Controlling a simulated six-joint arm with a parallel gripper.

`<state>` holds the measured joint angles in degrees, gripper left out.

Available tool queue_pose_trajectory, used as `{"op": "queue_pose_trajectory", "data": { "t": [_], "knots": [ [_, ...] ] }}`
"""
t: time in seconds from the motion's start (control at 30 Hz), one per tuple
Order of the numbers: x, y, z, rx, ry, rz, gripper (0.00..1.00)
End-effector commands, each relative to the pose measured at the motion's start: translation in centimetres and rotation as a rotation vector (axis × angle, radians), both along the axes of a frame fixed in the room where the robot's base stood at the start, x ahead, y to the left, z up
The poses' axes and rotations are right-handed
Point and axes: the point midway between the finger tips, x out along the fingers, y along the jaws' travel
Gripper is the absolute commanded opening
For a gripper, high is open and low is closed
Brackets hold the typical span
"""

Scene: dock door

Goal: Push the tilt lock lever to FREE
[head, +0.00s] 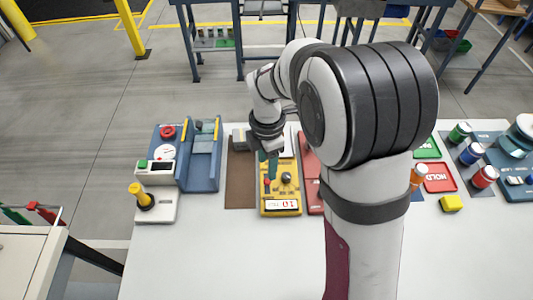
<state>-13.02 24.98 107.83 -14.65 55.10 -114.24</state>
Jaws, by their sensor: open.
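A yellow control panel (294,190) lies on the white table below my gripper. It carries a small red-topped part (267,181), a round dark knob (286,177) and a white label plate (282,205). I cannot tell for sure which part is the tilt lock lever, and no FREE mark can be read. My gripper (269,167) points down over the panel's left side, close to the red-topped part. Its greenish fingers overlap in this view, and whether they touch anything cannot be told. It is open and nothing shows held in it.
A brown mat (239,180) lies left of the panel, with a blue fixture (203,170) and a grey box with a yellow-topped stick (141,195) beyond. A red board (310,180) is close on the right. My arm hides the middle right. The front left table is clear.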

Motion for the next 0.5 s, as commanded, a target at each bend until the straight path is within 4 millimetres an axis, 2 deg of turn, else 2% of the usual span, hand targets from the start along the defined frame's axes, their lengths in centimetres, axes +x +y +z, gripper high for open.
{"op": "queue_pose_trajectory", "data": {
  "t": [0.1, 0.2, 0.33, 0.5],
  "knots": [
    [-0.1, 0.0, -3.3, -0.001, 0.005, -0.001, 0.55],
    [-0.1, 0.0, -5.2, 0.000, 0.003, -0.002, 0.55],
    [0.0, 0.0, -6.5, 0.000, 0.001, -0.001, 0.55],
    [0.0, 0.0, -7.0, 0.000, -0.001, -0.002, 0.55]
  ]
}}
